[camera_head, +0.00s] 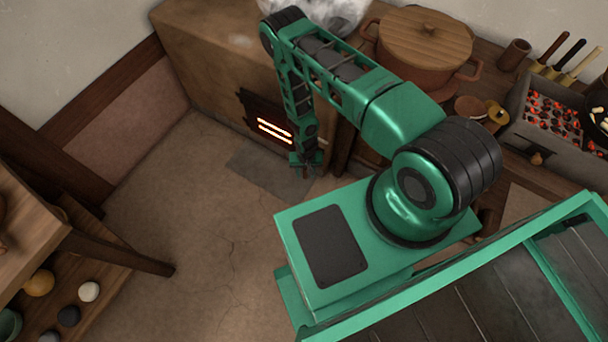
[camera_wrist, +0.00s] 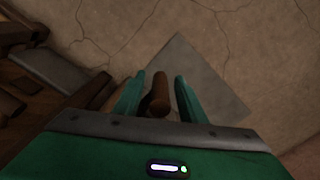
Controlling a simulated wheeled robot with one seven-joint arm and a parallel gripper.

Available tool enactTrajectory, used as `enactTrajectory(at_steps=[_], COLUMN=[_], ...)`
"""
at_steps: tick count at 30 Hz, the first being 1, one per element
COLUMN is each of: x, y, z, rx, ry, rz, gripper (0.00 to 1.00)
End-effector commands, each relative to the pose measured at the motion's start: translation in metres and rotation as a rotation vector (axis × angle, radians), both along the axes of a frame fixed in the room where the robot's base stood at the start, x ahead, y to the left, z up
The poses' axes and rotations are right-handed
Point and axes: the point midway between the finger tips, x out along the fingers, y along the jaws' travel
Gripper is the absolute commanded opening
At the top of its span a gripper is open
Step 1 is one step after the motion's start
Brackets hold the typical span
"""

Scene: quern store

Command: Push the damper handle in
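The stove (camera_head: 205,62), a tan block at the back, has a dark firebox front (camera_head: 247,104) with glowing slots. My gripper (camera_head: 305,170) is low beside this front, over the floor slab. In the wrist view my gripper (camera_wrist: 157,92) has its two green fingers apart. A brown rounded rod (camera_wrist: 158,98) shows between them, with a visible gap on each side. It looks like a wooden handle, but I cannot tell whether it is the damper handle or where it joins. In the head view the gripper and arm hide much of that spot.
A grey slab (camera_wrist: 205,80) lies on the floor below. A lidded pot (camera_head: 420,45) stands on the wooden counter behind my arm. A coal brazier (camera_head: 545,110) with a small wooden knob (camera_head: 537,158) is at right. A shelf (camera_head: 85,285) is at lower left. The middle floor is clear.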

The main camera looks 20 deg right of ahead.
Motion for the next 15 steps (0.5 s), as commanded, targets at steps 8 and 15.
enactTrajectory(at_steps=[8, 15], x=[0.0002, 0.0002], y=[-0.0001, 0.0000], z=[-0.0082, -0.0080], rx=[0.000, 0.000], ry=[0.000, 0.000], rz=[0.000, 0.000], gripper=[0.37, 0.16])
